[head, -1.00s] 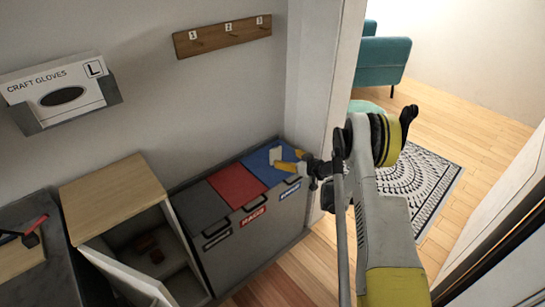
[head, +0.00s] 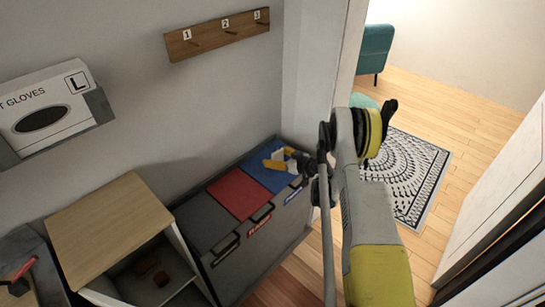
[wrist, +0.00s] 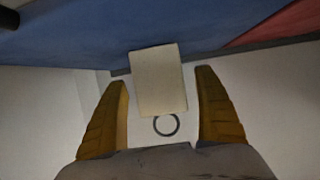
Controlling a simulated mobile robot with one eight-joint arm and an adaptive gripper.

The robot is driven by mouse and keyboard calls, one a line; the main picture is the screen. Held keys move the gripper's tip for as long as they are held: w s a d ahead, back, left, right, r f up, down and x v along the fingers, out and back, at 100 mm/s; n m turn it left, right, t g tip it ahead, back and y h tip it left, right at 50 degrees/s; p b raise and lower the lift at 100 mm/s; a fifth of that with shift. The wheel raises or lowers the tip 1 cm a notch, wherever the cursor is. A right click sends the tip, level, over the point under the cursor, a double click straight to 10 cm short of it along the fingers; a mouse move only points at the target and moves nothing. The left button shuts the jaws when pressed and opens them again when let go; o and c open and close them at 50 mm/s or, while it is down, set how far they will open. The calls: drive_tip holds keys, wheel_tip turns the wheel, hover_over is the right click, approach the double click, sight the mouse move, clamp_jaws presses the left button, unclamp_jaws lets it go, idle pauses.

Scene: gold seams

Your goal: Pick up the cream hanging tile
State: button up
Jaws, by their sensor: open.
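The cream hanging tile (wrist: 158,82) shows in the wrist view as a pale, near-rectangular plate with a dark ring (wrist: 166,125) at its lower edge. It lies across the line between the blue lid (wrist: 70,35) and the pale wall. My gripper (wrist: 163,75) is open, with one yellow finger on each side of the tile and a gap on both sides. In the head view my gripper (head: 277,160) is over the blue lid (head: 270,178). The tile is hard to make out there, beside the fingers.
The red lid (head: 238,197) and a grey lid are beside the blue one. A numbered hook rail (head: 217,35) and a glove box (head: 45,105) hang on the wall. A wooden-topped cabinet (head: 110,225) stands open at left. A doorway edge is near my arm.

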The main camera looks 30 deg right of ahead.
drive_tip(key=shift+s, duration=0.1)
drive_tip(key=shift+c, duration=0.6)
drive_tip(key=shift+d, duration=0.1)
drive_tip(key=c, duration=1.2)
drive_tip(key=shift+c, duration=0.2)
drive_tip(key=shift+r, duration=0.15)
wheel_tip(320, 180, up, 4)
drive_tip(key=p, duration=0.2)
drive_tip(key=shift+r+p, duration=0.2)
drive_tip(key=shift+p, duration=0.15)
drive_tip(key=s+d+r+p, duration=0.4)
drive_tip(key=s+d+r, duration=0.2)
drive_tip(key=d, duration=0.3)
drive_tip(key=shift+s+r, duration=0.2)
drive_tip(key=shift+s, duration=0.5)
